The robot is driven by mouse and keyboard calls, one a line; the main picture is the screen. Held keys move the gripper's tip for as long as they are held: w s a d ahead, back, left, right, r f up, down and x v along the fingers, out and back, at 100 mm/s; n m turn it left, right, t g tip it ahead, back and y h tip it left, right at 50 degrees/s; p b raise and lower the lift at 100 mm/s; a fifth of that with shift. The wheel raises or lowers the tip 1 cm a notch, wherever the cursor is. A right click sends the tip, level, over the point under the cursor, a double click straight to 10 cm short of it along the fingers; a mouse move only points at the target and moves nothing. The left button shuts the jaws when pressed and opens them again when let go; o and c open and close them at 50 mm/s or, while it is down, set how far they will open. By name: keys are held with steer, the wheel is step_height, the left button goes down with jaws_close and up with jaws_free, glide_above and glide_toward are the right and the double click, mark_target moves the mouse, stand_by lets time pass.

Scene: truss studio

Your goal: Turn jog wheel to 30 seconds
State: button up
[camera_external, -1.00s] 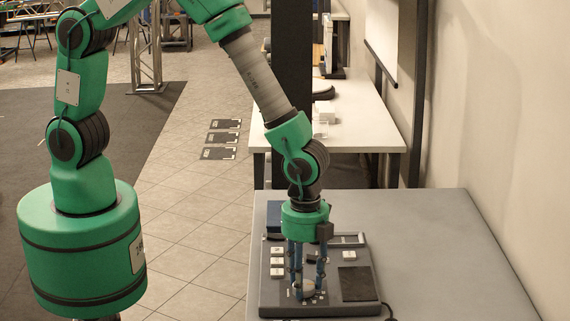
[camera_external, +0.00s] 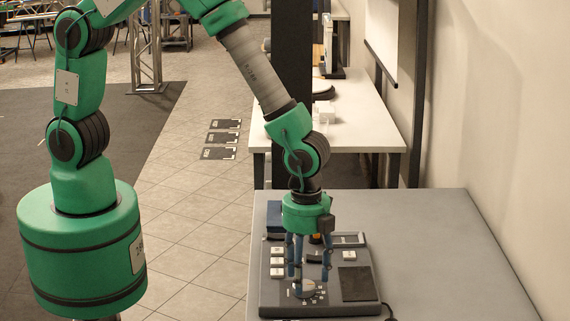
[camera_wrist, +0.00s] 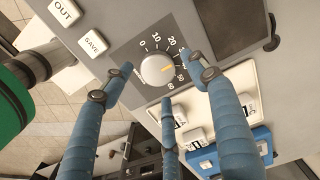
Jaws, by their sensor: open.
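The wheel also shows on the console (camera_external: 307,288). My gripper (camera_external: 308,277) is open, its three blue fingers spread just above and around the wheel. In the wrist view the fingertips (camera_wrist: 158,88) flank the wheel, apart from it as far as I can tell.
The console (camera_external: 275,298) lies on a grey table (camera_external: 430,240). It has white keys, including SAVE (camera_wrist: 94,43) and OUT (camera_wrist: 63,11), and a dark pad (camera_external: 355,283). A blue box (camera_external: 276,219) stands behind. The table's right side is clear; a wall (camera_external: 490,130) borders it.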

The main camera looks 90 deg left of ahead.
step_height(320, 180, up, 10)
steer(key=shift+r, duration=0.2)
stand_by(0.6)
step_height(320, 180, up, 12)
steer(key=n+t+b, duration=0.1)
steer(key=n+t, duration=0.1)
steer(key=n, duration=0.2)
glide_above(305, 284)
steer(key=s+a, duration=0.4)
steer(key=a, duration=0.3)
steer(key=s+a+r+n+t+b, duration=0.1)
steer(key=s+a+r+n, duration=0.35)
steer(key=r, duration=0.25)
steer(key=s+a+r+n+t+b, duration=0.1)
steer(key=s+a+r+n, duration=0.2)
steer(key=s, duration=0.5)
steer(key=s+a+r+n+t, duration=0.1)
steer(key=s+a+r+n, duration=0.2)
steer(key=s, duration=0.6)
steer(key=shift+a+n+t+b, duration=0.35)
steer(key=shift+a+n, duration=0.3)
steer(key=shift+a, duration=0.55)
